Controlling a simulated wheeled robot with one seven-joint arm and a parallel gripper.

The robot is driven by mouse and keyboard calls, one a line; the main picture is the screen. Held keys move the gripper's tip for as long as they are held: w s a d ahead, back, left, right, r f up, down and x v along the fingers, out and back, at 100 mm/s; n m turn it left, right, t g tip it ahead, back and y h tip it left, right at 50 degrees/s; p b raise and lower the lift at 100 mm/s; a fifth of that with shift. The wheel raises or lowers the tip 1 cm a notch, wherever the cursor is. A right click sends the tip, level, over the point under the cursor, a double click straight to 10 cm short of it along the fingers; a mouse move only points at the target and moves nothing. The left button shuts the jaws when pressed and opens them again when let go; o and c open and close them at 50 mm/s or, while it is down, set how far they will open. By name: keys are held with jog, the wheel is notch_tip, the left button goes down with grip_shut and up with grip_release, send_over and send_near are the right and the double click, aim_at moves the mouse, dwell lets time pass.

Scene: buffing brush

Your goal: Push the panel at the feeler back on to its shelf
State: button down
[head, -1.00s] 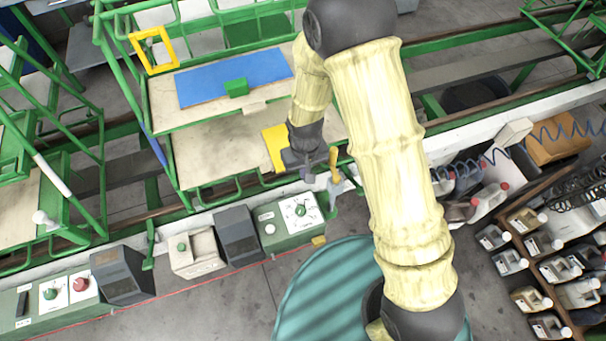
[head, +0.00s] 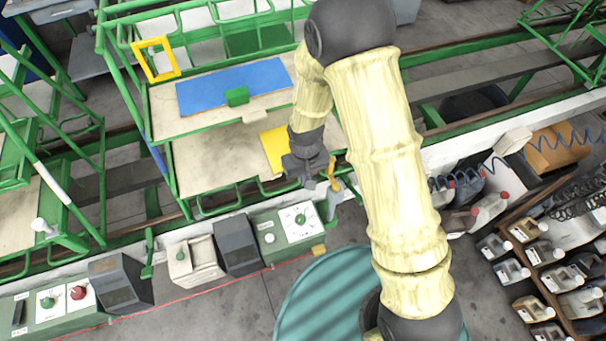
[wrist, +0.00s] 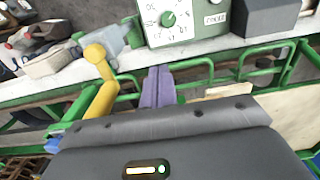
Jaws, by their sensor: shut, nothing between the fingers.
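A pale lower panel (head: 215,160) lies in the green rack, its front edge by the rack's front rail. A yellow patch (head: 274,149) shows at its right end, partly hidden by my arm. A yellow-handled grey piece, perhaps the feeler (head: 333,183), stands at the rack's front right corner; it also shows in the wrist view (wrist: 98,58) as a yellow rod with a rounded end. My gripper (head: 304,180) is shut and empty, beside that piece at the front rail. In the wrist view its fingers (wrist: 158,88) point toward the rail. I cannot tell if they touch anything.
A blue sheet (head: 235,86) with a green block lies on the upper shelf. A control box with a dial (head: 297,220) stands before the rack. A yellow frame (head: 155,60) is at the upper left. Bottles (head: 510,270) stand in a crate at right.

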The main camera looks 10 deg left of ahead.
notch_tip(320, 180, up, 10)
jog(key=s+b, duration=0.2)
jog(key=shift+d, duration=0.25)
jog(key=shift+r, duration=0.1)
jog(key=s+d+r+m+t, duration=0.1)
jog(key=s+d+r+m, duration=0.1)
jog(key=d, duration=0.7)
jog(key=s+d+r+m+t, duration=0.1)
jog(key=s+d+r+m, duration=0.2)
jog(key=d, duration=0.7)
jog(key=shift+d+r+t, duration=0.2)
jog(key=shift+r+t, duration=0.1)
jog(key=shift+r, duration=0.25)
